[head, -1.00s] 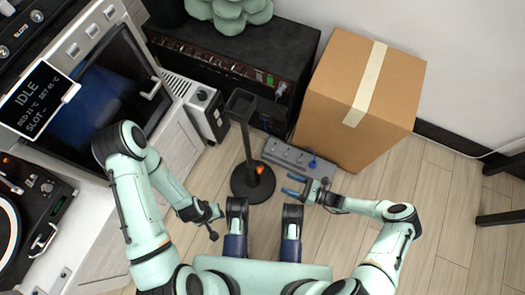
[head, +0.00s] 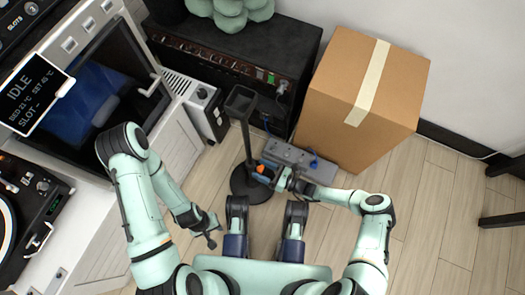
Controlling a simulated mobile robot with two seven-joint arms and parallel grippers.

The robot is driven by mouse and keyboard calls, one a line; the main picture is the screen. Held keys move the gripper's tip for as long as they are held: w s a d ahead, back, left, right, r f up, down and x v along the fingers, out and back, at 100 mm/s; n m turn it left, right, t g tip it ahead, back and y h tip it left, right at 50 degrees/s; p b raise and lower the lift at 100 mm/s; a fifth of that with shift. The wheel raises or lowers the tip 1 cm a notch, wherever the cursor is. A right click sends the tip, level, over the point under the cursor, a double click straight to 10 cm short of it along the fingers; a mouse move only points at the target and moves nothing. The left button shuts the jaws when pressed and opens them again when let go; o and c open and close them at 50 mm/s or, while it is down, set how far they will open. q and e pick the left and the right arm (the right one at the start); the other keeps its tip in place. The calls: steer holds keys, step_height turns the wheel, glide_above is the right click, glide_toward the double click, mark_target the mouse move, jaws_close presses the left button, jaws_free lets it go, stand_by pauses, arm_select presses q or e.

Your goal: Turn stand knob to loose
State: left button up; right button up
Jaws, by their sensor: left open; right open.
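A black stand (head: 247,140) with a round base and a tall post stands upright on the floor, in the middle of the head view. Its small orange knob (head: 261,169) shows low on the post's right side.
A cardboard box (head: 350,105) and a black amplifier-like cabinet (head: 225,55) stand behind. A white cabinet (head: 178,150) is at left.

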steer(key=shift+c, duration=0.4)
steer(key=c, duration=1)
arm_select(q)
steer(key=shift+w+r, duration=0.1)
steer(key=shift+w, duration=0.1)
arm_select(e)
steer(key=shift+n, duration=0.4)
steer(key=n+p, duration=0.1)
steer(key=n, duration=0.1)
steer(key=shift+n, duration=0.3)
arm_select(q)
steer(key=shift+w+d+r+t, duration=0.1)
steer(key=shift+w+r+t, duration=0.15)
steer(key=shift+w, duration=0.35)
steer(key=shift+w+d+r+t, duration=0.1)
steer(key=shift+w+r+t, duration=0.15)
steer(key=shift+w, duration=0.3)
arm_select(e)
steer(key=shift+n, duration=1.6)
steer(key=shift+f+n, duration=0.1)
steer(key=shift+n, duration=0.2)
steer(key=o, duration=1.1)
